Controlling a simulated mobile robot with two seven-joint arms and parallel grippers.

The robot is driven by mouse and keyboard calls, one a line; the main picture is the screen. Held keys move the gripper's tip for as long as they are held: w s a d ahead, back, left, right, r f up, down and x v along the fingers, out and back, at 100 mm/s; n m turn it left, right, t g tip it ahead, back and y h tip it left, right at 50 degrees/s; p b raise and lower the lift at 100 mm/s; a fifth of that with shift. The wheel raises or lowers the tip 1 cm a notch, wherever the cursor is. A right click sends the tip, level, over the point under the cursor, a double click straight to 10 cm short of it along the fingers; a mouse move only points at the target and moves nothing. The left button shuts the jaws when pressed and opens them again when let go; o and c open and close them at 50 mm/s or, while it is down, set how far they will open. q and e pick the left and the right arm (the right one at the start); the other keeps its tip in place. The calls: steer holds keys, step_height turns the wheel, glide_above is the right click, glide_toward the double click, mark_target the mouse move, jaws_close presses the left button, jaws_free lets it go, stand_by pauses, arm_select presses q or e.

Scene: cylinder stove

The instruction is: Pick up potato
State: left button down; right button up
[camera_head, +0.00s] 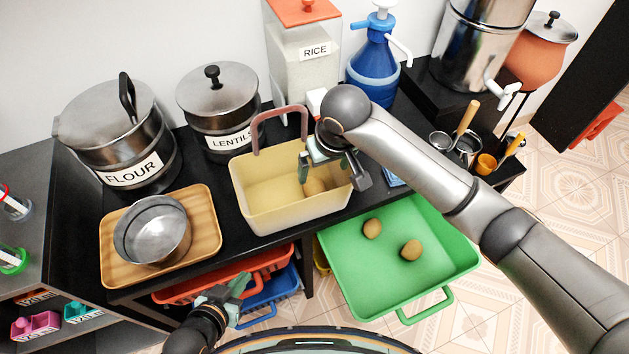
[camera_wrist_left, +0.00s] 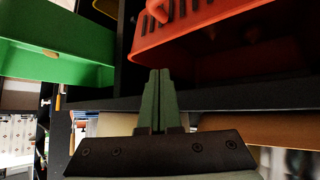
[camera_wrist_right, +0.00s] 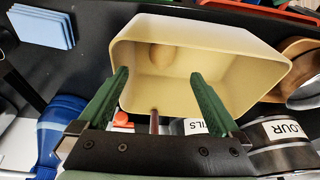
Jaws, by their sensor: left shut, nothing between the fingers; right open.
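A brown potato (camera_head: 314,187) lies inside the cream basket (camera_head: 285,222) on the black counter. It also shows in the right wrist view (camera_wrist_right: 160,57), against the basket's inner wall. Two more potatoes, one further back (camera_head: 372,228) and one nearer (camera_head: 411,250), lie apart in the green tray (camera_head: 365,290). My right gripper (camera_head: 335,168) is open and empty over the right part of the basket. In its wrist view, the potato shows beyond the gap between its fingers (camera_wrist_right: 159,75). My left gripper (camera_head: 232,290) is shut and empty, low in front of the counter by the red crate.
The basket's handle (camera_head: 279,122) stands up at its back. A wooden tray (camera_head: 205,200) with a metal pot (camera_head: 150,235) is left of the basket. The lentils pot (camera_head: 218,95), rice container (camera_head: 303,60) and blue jug (camera_head: 373,75) stand behind. The red crate (camera_head: 225,283) sits below.

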glide_above(316, 186)
steer(key=s+d, duration=0.1)
steer(key=s, duration=0.1)
steer(key=x, duration=0.4)
steer(key=shift+s+d+f+b, duration=0.25)
steer(key=shift+s+f+b, duration=0.05)
steer(key=shift+f+b, duration=0.1)
steer(key=b+x, duration=0.1)
steer(key=x, duration=0.4)
steer(key=shift+w+a+f, duration=0.15)
steer(key=shift+a+f, duration=0.05)
steer(key=shift+f, duration=0.1)
steer(key=shift+w+f, duration=0.1)
steer(key=shift+f, duration=0.15)
arm_select(q)
steer(key=shift+d+f+h, duration=0.3)
steer(key=shift+d+f, duration=0.35)
steer(key=shift+d, duration=0.15)
steer(key=shift+s+a+f, duration=0.15)
steer(key=shift+a, duration=0.1)
arm_select(e)
steer(key=c, duration=1.5)
